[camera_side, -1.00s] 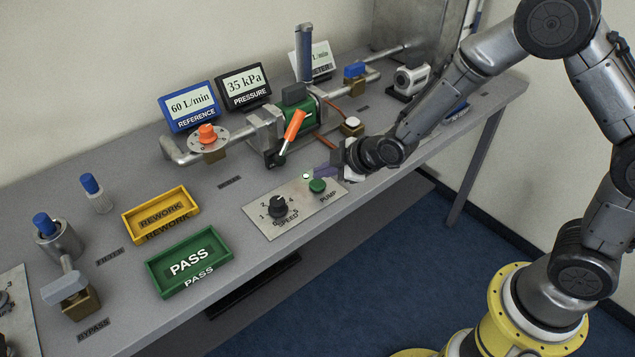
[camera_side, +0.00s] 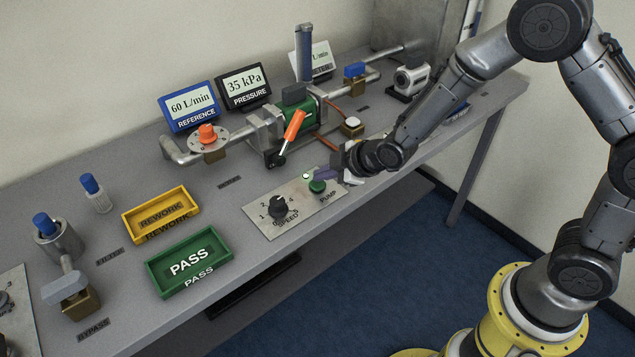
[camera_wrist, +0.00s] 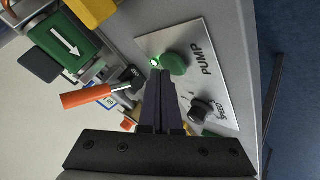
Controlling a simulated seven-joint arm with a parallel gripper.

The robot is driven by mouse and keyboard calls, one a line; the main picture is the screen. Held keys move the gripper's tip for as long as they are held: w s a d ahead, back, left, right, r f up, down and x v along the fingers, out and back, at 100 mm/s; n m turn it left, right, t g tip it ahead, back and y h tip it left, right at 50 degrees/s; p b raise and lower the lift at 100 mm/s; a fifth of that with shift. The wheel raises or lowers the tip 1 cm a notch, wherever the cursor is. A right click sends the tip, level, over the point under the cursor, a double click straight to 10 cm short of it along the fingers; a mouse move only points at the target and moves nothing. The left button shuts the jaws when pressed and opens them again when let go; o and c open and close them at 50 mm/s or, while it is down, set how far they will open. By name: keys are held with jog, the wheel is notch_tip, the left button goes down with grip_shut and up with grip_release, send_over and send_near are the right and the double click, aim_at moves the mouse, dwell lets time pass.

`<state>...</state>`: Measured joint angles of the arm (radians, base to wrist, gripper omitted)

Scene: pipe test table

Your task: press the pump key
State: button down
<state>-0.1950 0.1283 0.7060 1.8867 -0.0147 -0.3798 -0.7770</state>
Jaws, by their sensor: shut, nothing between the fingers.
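The pump key is a round green button (camera_side: 317,187) on the metal control panel (camera_side: 254,207), beside the printed word PUMP. In the wrist view the green pump key (camera_wrist: 175,63) shows just beyond my fingertips, with a small lit green lamp (camera_wrist: 155,61) next to it. My gripper (camera_side: 318,172) is shut and empty, low over the panel, its dark fingers close to the key. In the wrist view my gripper (camera_wrist: 161,78) points toward the key and lamp. I cannot tell whether the fingertips touch the key.
A black speed knob (camera_side: 279,207) sits on the same panel. An orange-handled lever (camera_side: 293,127) and pipework stand behind it. A yellow REWORK tray (camera_side: 160,213) and a green PASS tray (camera_side: 189,262) lie to the left. The pressure display (camera_side: 243,87) reads 35 kPa.

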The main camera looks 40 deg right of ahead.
aim_at(322, 185)
jog(key=shift+f, duration=0.4)
dwell(0.3)
jog(key=shift+r, duration=0.8)
jog(key=shift+r, duration=2.55)
